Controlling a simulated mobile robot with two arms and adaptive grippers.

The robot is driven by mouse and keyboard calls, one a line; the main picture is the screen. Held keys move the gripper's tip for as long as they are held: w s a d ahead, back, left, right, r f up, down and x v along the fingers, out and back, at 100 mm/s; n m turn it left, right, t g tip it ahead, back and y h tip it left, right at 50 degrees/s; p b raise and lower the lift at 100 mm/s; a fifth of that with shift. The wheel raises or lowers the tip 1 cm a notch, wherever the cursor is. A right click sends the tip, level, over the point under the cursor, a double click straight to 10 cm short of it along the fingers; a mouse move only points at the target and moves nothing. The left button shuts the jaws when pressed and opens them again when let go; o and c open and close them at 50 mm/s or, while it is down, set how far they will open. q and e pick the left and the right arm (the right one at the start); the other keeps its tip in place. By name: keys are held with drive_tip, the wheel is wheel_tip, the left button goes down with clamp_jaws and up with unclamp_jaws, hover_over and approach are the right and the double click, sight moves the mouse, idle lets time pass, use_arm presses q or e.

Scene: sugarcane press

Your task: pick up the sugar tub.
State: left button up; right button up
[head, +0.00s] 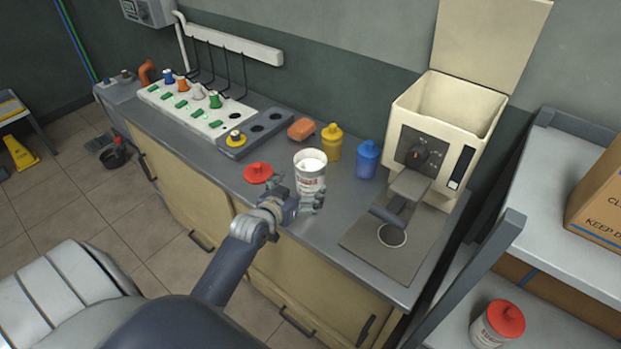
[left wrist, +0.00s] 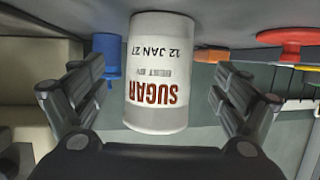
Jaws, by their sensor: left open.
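The sugar tub (head: 311,172) is an open white tub with red lettering and white contents. It stands upright on the grey counter. In the left wrist view, which is upside down, the tub (left wrist: 157,85) shows its SUGAR label between the two fingers. My left gripper (head: 297,190) is open at the tub's near side, with a finger to each side of it. Gaps show between the tub and both fingers in the wrist view. A red lid (head: 258,173) lies on the counter left of the tub. My right gripper is not in view.
A yellow bottle (head: 332,142) and a blue bottle (head: 367,159) stand behind the tub. A cream press machine (head: 440,130) is at the right. A socket panel (head: 190,108) is at the left. Another red-lidded tub (head: 498,325) stands on the shelf at lower right.

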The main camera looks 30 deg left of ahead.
use_arm(q)
drive_tip(key=shift+x, duration=1.05)
drive_tip(key=shift+p+x, duration=0.35)
drive_tip(key=shift+x, duration=1.6)
drive_tip(key=shift+c, duration=0.6)
drive_tip(key=c, duration=1.3)
drive_tip(key=shift+r, duration=0.1)
drive_tip(key=shift+c, duration=0.5)
drive_tip(key=shift+r, duration=0.15)
